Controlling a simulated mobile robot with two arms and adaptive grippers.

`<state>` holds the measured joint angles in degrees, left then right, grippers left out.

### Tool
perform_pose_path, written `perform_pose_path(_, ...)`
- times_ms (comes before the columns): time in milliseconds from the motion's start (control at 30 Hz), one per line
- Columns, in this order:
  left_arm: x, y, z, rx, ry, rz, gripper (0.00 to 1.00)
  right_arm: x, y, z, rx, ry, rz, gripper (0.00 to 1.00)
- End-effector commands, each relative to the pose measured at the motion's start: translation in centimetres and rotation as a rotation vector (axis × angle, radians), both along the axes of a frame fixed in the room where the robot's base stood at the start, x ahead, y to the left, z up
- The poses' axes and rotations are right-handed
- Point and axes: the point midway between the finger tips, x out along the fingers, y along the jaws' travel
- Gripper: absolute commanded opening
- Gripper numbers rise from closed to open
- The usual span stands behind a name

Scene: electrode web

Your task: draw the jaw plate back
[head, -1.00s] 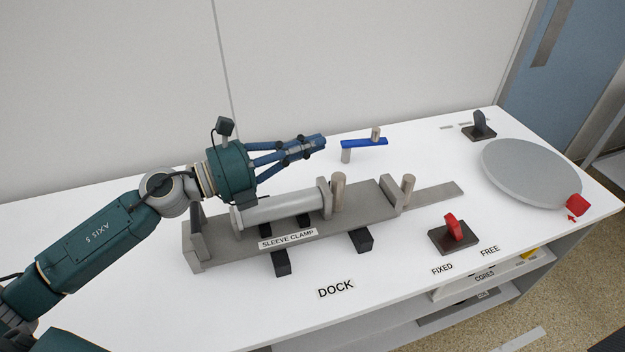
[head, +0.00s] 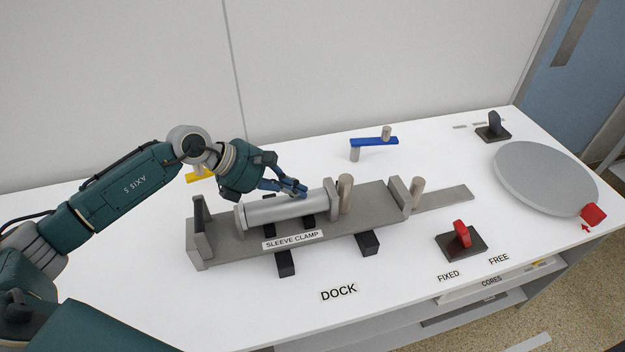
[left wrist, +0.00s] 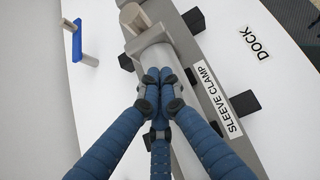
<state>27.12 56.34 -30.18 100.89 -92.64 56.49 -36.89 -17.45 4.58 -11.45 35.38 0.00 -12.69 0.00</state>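The grey clamp labelled SLEEVE CLAMP (head: 225,245) lies on the white bench. A grey cylinder (head: 285,209) rests along it. An upright plate (head: 331,200) with a post (head: 345,190) stands at the cylinder's right end. A second plate (head: 400,194) with a post (head: 416,188) stands further right, apart from the first. I cannot tell which one is the jaw plate. My left gripper (head: 299,189) is over the cylinder, left of the first post; its fingers are together. The left wrist view shows the fingertips (left wrist: 157,75) bunched above the cylinder, with nothing between them. Contact is unclear. My right gripper is out of view.
A blue bar on posts (head: 373,141) stands behind the clamp. A red knob (head: 461,236) on a dark base is at front right. A round grey plate (head: 545,178) with a red block (head: 594,213) lies at the right. The bench front by the DOCK label (head: 338,292) is clear.

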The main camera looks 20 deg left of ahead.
Motion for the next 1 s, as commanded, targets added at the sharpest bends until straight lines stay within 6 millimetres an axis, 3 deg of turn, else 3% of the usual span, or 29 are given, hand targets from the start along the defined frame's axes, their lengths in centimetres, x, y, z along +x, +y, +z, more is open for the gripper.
perform_pose_path(100, 1.1, -1.8, 0.4, -0.002, 0.001, -0.002, 0.00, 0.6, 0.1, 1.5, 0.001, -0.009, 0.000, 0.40)
perform_pose_path(300, 2.0, -3.1, 0.1, 0.000, 0.002, -0.001, 0.00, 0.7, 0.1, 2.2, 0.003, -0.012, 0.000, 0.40)
perform_pose_path(767, 2.5, -3.7, -0.2, -0.001, 0.000, -0.001, 0.00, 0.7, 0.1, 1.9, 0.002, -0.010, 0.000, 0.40)
perform_pose_path(1000, 5.5, -8.3, -0.3, -0.005, -0.003, -0.004, 0.00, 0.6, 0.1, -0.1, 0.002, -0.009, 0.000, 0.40)
